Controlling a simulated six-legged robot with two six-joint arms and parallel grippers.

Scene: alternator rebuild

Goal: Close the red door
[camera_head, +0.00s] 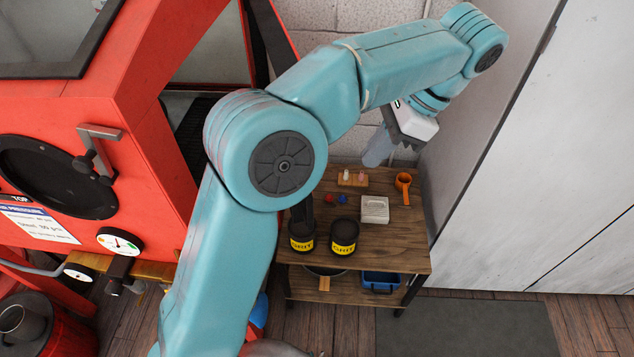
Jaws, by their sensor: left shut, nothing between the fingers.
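The red cabinet (150,60) fills the left side. Its right side has an opening, with a dark grille (195,130) visible inside. A dark-edged panel (268,35) stands at the far side of this opening and looks like the open red door; my arm hides much of it. My left arm crosses the middle of the view. Its left gripper (380,148) is shut and empty, pointing down above the back of the wooden table, to the right of the cabinet and apart from it. My right gripper is not in view.
A wooden table (400,255) holds two black pots with yellow labels (344,237), a white block (375,209) and an orange cup (403,182). A blue bin (381,281) sits on its lower shelf. A white wall panel (560,160) bounds the right. A grey mat (465,327) lies on the floor.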

